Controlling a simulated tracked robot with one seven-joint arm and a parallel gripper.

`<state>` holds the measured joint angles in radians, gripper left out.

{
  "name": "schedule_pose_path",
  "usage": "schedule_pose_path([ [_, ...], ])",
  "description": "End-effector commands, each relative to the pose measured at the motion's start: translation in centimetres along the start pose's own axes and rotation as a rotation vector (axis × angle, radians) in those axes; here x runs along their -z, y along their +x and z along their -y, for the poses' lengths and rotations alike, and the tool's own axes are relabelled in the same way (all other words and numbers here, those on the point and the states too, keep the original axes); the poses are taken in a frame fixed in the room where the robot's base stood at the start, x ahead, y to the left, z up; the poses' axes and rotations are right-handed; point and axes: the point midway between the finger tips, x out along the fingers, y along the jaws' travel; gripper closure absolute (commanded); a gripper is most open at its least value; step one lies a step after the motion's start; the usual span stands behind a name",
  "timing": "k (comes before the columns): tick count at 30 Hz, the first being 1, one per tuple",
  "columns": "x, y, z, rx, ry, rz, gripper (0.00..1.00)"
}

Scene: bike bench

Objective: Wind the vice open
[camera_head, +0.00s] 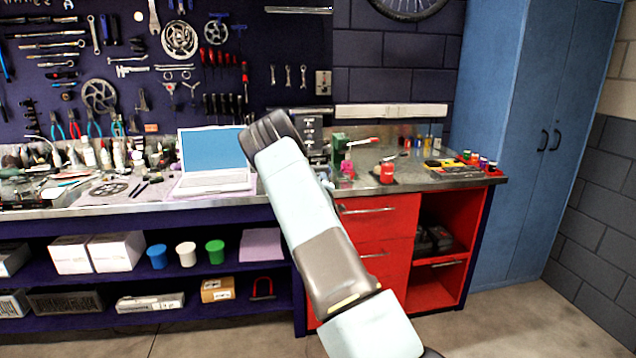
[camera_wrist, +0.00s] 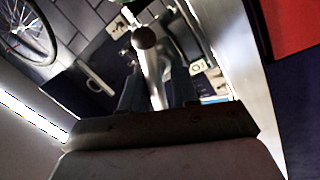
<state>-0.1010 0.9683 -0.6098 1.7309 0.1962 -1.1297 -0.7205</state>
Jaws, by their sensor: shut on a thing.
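My gripper (camera_wrist: 154,78) shows in the wrist view with its two fingers shut on a bright metal bar, the vice handle (camera_wrist: 150,62). The bar runs between the fingers and has a round dark knob (camera_wrist: 145,37) beyond the fingertips. Grey metal parts (camera_wrist: 188,38), which look like the vice body, are beside the handle; I cannot make out the jaws or how wide they stand. In the head view my arm reaches up to the bench and hides the gripper and the handle, and I cannot pick out the vice there.
A laptop (camera_head: 213,185) stands open on the bench, left of my arm. A green tool (camera_head: 340,146) and a red can (camera_head: 387,173) stand to the right. Red drawers (camera_head: 380,230) are below the bench. A blue cabinet (camera_head: 520,130) is at the right, with bare floor before it.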

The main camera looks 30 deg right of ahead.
Motion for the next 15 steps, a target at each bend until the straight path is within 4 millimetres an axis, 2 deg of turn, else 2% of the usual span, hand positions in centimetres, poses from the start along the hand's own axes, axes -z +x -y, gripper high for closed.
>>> schedule_pose_path([
  [1,-0.73,0.07,0.01,0.001,-0.046,0.004,1.0],
  [15,-1.16,0.17,-0.51,-0.012,-0.274,-0.035,1.0],
])
